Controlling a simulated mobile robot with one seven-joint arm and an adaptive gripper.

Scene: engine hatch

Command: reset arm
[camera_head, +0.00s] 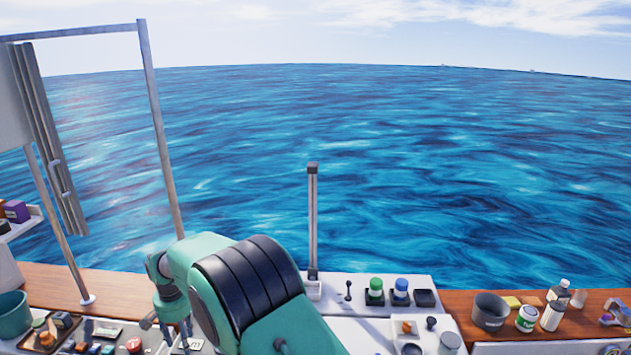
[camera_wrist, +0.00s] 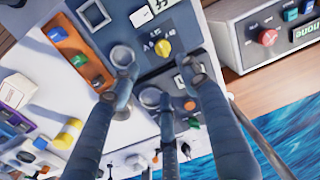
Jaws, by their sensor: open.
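My teal arm (camera_head: 285,325), with a black ribbed joint cover, rises from the bottom middle of the head view. It bends over toward the left, and its wrist end points down over the console at the lower left. In the wrist view, my gripper's (camera_wrist: 162,88) blue-grey fingers are spread apart with nothing between them. They hang over a panel with a yellow knob (camera_wrist: 163,46) and round sockets. I cannot tell how far the fingertips are above the panel. In the head view the fingers are mostly hidden or too small to make out.
A thin upright post (camera_head: 313,220) stands right of my arm. Green (camera_head: 376,285) and blue (camera_head: 401,286) buttons sit beside it. A dark pot (camera_head: 490,311), a white jar (camera_head: 527,318) and bottles line the right counter. A metal frame (camera_head: 158,120) stands at left. Open water lies beyond.

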